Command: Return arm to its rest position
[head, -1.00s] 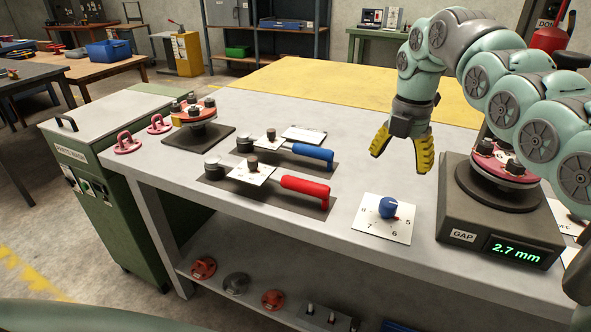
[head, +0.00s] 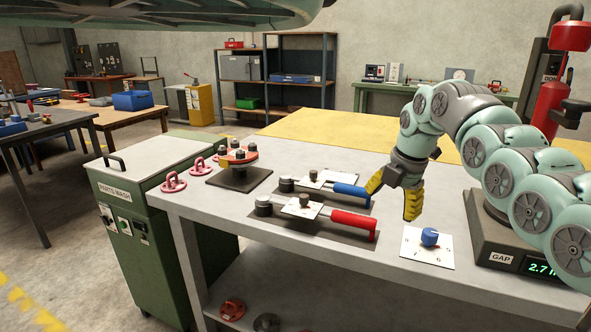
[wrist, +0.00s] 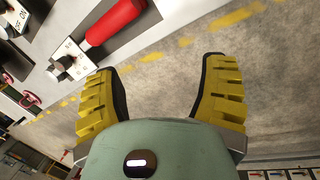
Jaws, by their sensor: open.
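My gripper (head: 393,196) has yellow ridged fingers and hangs above the grey workbench, just right of the blue lever handle (head: 352,191) in the picture. Its fingers are spread with nothing between them. In the wrist view the gripper (wrist: 165,90) is also open and empty, with floor beyond the fingers. The red lever handle (head: 353,221) lies in front of it, and it shows at the top left of the wrist view (wrist: 115,20). The blue dial knob (head: 429,237) on its white plate is below and to the right of my gripper.
A flanged spool (head: 239,156) sits on a dark stand at the left, near pink handled pieces (head: 174,183). A green parts washer (head: 140,240) adjoins the bench. The yellow bench area (head: 335,137) is clear.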

